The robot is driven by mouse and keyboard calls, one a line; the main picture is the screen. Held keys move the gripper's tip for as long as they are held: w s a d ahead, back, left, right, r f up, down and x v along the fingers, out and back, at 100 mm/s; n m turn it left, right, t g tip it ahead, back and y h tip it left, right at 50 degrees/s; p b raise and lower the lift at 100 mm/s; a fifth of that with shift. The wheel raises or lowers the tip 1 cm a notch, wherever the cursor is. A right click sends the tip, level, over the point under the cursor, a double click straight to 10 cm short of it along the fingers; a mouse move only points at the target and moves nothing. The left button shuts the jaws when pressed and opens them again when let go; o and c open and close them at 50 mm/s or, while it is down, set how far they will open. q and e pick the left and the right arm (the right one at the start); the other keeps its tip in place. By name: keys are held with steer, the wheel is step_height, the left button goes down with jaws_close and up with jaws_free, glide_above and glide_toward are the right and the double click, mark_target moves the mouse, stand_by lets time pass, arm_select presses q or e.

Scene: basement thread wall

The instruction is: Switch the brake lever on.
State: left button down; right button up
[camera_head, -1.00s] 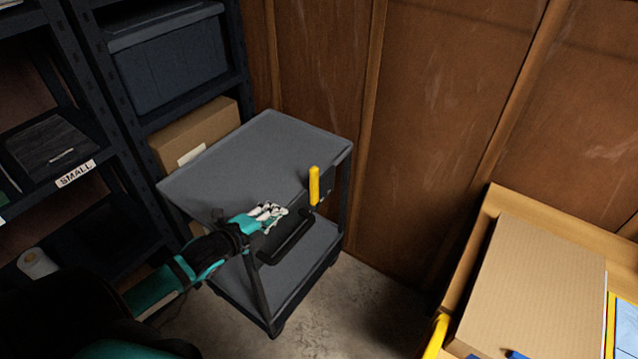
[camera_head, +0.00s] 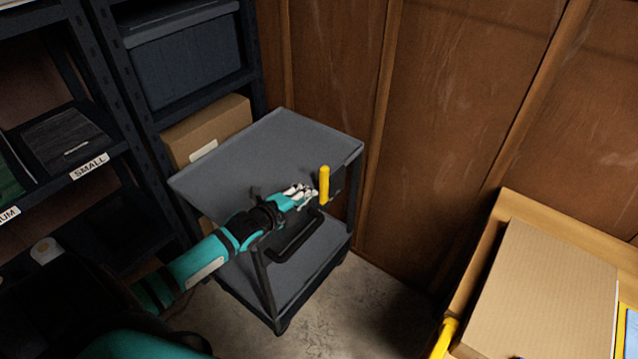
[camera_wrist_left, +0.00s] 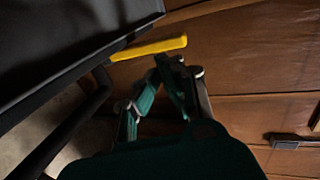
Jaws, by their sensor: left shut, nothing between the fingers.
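The brake lever (camera_head: 324,185) has a yellow handle and stands upright at the near right side of the grey cart (camera_head: 270,150). In the left wrist view the yellow lever (camera_wrist_left: 150,48) lies across the picture just beyond the fingers, beside the dark cart top. My left gripper (camera_head: 308,192) is shut and empty, close to the left of the yellow handle. I cannot tell whether it touches it. My right gripper is not in view.
A black push handle (camera_head: 297,240) juts from the cart below my left gripper. Dark shelving (camera_head: 135,130) with a bin and a cardboard box (camera_head: 205,130) stands at the left. A wooden wall is behind. A large cardboard box (camera_head: 540,290) is at the lower right.

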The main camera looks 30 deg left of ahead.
mark_target(320, 183)
arm_select(q)
steer(key=x, duration=0.2)
steer(key=r+x, duration=0.1)
steer(key=x, duration=0.2)
steer(key=shift+w, duration=0.5)
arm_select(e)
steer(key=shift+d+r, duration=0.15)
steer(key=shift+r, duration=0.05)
arm_select(q)
steer(key=shift+r+p, duration=0.1)
steer(key=shift+p, duration=0.25)
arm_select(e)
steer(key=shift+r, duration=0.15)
